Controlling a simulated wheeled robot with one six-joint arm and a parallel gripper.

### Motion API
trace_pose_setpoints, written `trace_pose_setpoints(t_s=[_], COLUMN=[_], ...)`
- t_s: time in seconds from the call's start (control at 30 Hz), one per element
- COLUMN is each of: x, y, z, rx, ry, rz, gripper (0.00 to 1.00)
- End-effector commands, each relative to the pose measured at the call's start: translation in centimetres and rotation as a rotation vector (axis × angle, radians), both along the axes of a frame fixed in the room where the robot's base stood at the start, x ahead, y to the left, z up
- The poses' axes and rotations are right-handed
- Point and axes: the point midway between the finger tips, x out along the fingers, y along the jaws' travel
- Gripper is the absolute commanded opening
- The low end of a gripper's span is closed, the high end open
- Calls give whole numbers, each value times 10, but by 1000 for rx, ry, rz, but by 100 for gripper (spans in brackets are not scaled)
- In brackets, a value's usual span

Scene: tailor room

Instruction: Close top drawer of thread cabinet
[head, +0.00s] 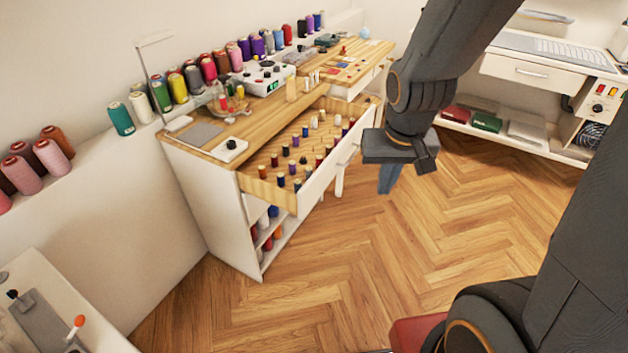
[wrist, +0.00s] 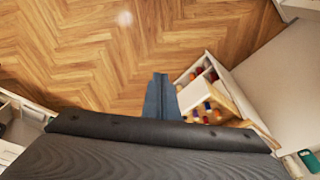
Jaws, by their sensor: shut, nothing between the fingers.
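The thread cabinet (head: 215,205) is white with a wooden top and stands against the wall, left of centre in the head view. Its top drawer (head: 321,180) is pulled well out, with a white front and several small thread spools inside. My gripper (head: 388,180) is shut and empty, in the air to the right of the drawer front and apart from it in the picture. In the wrist view the blue-grey fingers (wrist: 161,97) are together and point to the floor. Part of the open drawer (wrist: 203,103) shows to their right, with the rest hidden by my wrist.
Open shelves with spools (head: 267,236) lie below the drawer. Large thread cones (head: 179,88) line the ledge behind the cabinet. A white desk (head: 535,75) stands at the back right. The wooden floor (head: 420,250) in front of the cabinet is clear.

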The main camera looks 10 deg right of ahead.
Motion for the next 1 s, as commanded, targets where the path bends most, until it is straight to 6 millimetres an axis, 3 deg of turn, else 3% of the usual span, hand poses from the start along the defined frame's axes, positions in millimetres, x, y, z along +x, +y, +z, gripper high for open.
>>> trace_pose_setpoints(t_s=[0.03,0.2,0.4,0.77,1.0], x=[24,105,163,192,215], y=[-5,-7,11,26,33], z=[-27,-89,-139,-168,-201], rx=[3,97,279,367,365], ry=[-39,-218,-338,-365,-364], rz=[-42,-195,-309,-347,-347], gripper=[0,0,0,0,0])
